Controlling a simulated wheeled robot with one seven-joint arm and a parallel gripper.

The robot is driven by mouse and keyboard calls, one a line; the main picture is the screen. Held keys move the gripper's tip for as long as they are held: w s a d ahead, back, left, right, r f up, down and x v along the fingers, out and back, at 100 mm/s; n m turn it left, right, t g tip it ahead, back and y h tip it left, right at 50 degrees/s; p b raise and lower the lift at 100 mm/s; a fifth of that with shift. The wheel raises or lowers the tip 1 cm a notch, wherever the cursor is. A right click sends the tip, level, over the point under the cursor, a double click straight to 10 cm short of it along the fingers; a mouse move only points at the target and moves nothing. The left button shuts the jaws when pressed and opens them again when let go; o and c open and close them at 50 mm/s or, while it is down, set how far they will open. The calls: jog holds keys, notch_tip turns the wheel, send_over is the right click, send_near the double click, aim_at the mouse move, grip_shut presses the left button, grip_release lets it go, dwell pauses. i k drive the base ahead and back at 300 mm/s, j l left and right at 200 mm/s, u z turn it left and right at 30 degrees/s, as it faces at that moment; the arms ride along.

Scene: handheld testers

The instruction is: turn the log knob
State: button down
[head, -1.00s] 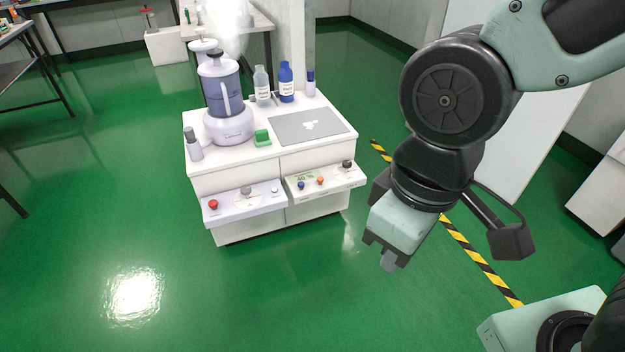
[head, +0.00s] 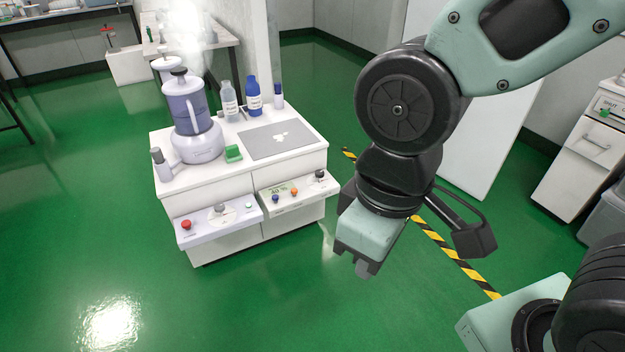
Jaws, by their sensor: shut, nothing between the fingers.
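A white cabinet (head: 248,236) carries two sloped control panels on its front. The left panel (head: 243,222) has a red button (head: 186,225), a grey knob (head: 219,209) and a small pale green button (head: 249,205). The right panel (head: 309,201) has a small display, a blue control (head: 276,198), an orange control (head: 294,191) and a dark grey knob (head: 320,174). The labels are too small to read, so I cannot tell which is the log knob. My gripper (head: 364,268) is shut and empty, pointing down over the floor, right of the cabinet and apart from it.
On the cabinet top stand a blender-like machine (head: 195,130), bottles (head: 229,103), a green block (head: 233,154) and a grey plate (head: 277,139). Another drawer cabinet (head: 578,160) stands at the right. Green floor (head: 230,310) in front is clear. A striped tape line (head: 450,256) crosses it.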

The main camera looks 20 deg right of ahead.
aim_at(319, 173)
jog(key=i+z, duration=0.1)
jog(key=i, duration=0.45)
jog(key=i+j+z, duration=0.15)
jog(key=i, duration=0.35)
